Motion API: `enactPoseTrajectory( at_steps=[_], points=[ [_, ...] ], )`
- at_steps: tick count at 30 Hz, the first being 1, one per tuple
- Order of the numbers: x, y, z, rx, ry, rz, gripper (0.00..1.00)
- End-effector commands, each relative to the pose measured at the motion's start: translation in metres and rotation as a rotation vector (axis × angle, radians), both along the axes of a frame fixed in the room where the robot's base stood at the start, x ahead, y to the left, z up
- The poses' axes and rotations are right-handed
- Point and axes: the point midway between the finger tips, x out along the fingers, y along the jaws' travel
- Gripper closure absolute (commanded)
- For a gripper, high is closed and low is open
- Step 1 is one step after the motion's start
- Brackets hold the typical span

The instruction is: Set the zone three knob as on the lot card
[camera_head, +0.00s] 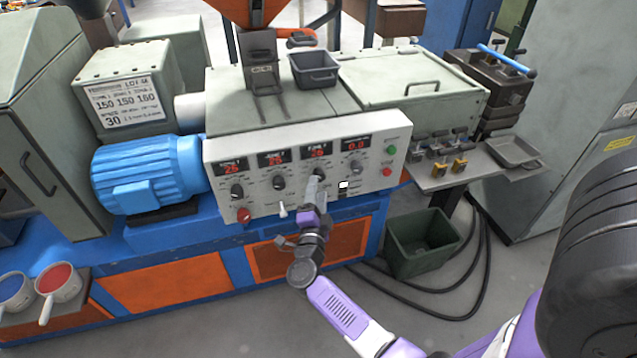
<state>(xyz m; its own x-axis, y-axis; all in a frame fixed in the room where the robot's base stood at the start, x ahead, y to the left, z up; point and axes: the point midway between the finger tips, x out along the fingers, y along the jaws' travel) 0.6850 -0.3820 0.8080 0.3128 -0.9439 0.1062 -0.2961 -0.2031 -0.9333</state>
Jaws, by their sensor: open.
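The control panel (300,170) is a pale face with several red displays and a dark knob under each. The zone three knob (318,173) is third from the left, under the zone three display (317,151), whose two digits are too small to read surely. My gripper (317,182) is open at this knob and covers its lower part. I cannot tell whether the fingers touch or straddle it, and its pointer is not readable. The lot card (123,102) on the grey box at the left shows 150 150 160 under the zones, with 30 below.
The zone one knob (237,191), zone two knob (279,182) and fourth knob (354,168) flank my gripper. A red knob (243,215), a white lever (283,210) and green and red buttons are near. A green bin (420,243) stands at the lower right.

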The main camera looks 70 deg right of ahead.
Motion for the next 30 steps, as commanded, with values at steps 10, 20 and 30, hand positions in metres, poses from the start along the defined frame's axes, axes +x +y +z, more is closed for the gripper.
enactPoseTrajectory(
  at_steps=[10, 20, 30],
  points=[
    [-0.011, 0.032, -0.004, 0.001, 0.000, 0.000, 0.46],
    [-0.011, 0.032, -0.004, 0.001, 0.000, 0.000, 0.46],
    [-0.005, 0.034, -0.004, -0.003, 0.006, 0.024, 0.46]
  ],
)
